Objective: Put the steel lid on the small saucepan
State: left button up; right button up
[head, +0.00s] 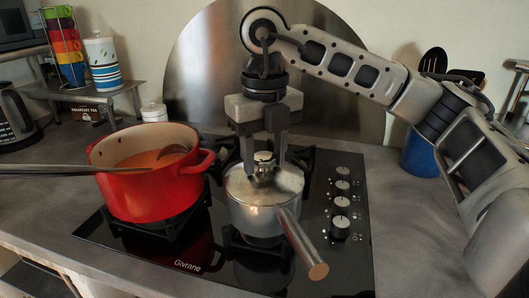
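The small saucepan (257,220) is a steel pan on the front right burner, its handle pointing toward the front right. The steel lid (289,182) lies over the saucepan's top and looks about level. Whether its rim is fully seated all round is hard to tell. My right gripper (264,172) points straight down over the lid, its fingers on both sides of the knob, and appears shut on it. The fingers hide part of the lid's middle. My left gripper is not in view.
A red pot (152,190) with orange contents and a long dark handle across its rim stands just left of the saucepan. Control knobs (341,205) line the right of the black hob (345,262). A blue utensil holder (420,158) stands behind my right arm. The counter at front right is clear.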

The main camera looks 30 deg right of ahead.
jog(key=shift+o, duration=1.3)
notch_tip(320, 180, up, 7)
jog(key=shift+r+p, duration=0.15)
jog(key=shift+p, duration=0.65)
pick_arm(q)
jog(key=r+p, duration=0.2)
jog(key=p, duration=0.1)
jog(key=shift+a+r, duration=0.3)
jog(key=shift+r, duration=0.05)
pick_arm(e)
notch_tip(320, 180, up, 9)
jog(key=shift+s+f, duration=0.1)
jog(key=shift+f, duration=0.1)
